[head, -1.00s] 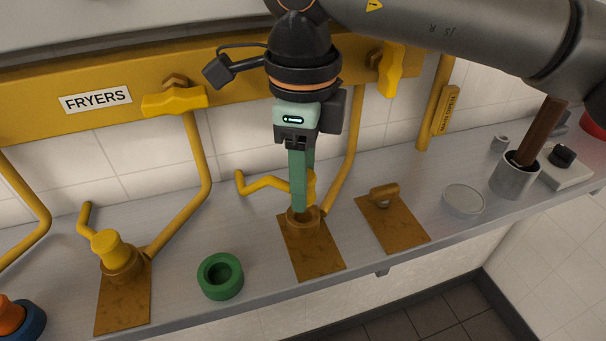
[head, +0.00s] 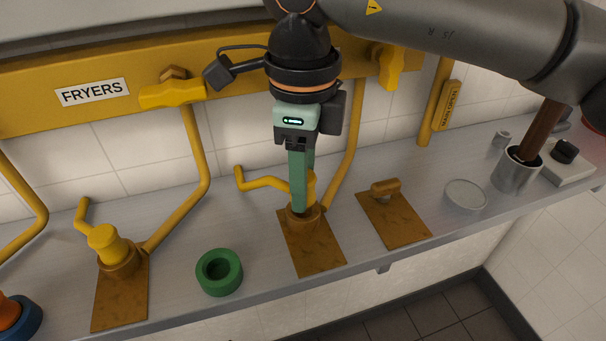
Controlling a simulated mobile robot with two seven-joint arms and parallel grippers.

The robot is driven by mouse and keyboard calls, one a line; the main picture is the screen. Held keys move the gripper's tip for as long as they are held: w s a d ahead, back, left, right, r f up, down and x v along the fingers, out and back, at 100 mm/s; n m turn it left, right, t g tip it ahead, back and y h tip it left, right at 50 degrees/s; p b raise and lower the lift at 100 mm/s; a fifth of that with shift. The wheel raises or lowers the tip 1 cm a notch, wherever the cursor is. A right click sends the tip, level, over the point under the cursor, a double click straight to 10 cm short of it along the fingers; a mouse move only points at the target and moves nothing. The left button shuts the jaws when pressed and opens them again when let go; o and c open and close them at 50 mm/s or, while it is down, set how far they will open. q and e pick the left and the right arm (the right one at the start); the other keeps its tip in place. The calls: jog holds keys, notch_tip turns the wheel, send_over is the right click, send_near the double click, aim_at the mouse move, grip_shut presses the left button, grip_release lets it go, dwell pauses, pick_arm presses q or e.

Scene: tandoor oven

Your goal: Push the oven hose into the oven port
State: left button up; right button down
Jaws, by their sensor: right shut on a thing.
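My right gripper (head: 300,208) points straight down at the middle rusty plate. It is shut on the yellow oven hose end (head: 312,187), which is mostly hidden behind its green fingers. The fingertips are right at the rim of the brown round oven port (head: 318,222) on that plate. A bent yellow tube (head: 262,182) sticks out to the left behind the fingers. I cannot tell how deep the hose end sits in the port. My left gripper is not in view.
A yellow plug (head: 106,241) stands in the left port. A green ring (head: 219,272) lies between the two ports. To the right are a plate with a small knob (head: 385,188), a round lid (head: 466,195) and a metal cup (head: 516,172). The yellow rail (head: 40,98) runs behind.

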pick_arm(q)
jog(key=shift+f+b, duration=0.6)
jog(key=shift+b, duration=0.15)
pick_arm(e)
jog(key=shift+f, duration=1.05)
jog(key=shift+c, duration=1.9)
grip_release()
jog(key=shift+r, duration=0.1)
jog(key=shift+r+p, duration=0.8)
jog(key=shift+r, duration=0.05)
notch_tip(320, 180, up, 3)
jog(key=p, duration=0.2)
jog(key=shift+r+p, duration=0.2)
jog(key=shift+p, duration=0.1)
notch_tip(320, 180, up, 2)
jog(key=shift+p, duration=0.8)
jog(key=shift+r+p, duration=0.35)
jog(key=shift+r, duration=0.15)
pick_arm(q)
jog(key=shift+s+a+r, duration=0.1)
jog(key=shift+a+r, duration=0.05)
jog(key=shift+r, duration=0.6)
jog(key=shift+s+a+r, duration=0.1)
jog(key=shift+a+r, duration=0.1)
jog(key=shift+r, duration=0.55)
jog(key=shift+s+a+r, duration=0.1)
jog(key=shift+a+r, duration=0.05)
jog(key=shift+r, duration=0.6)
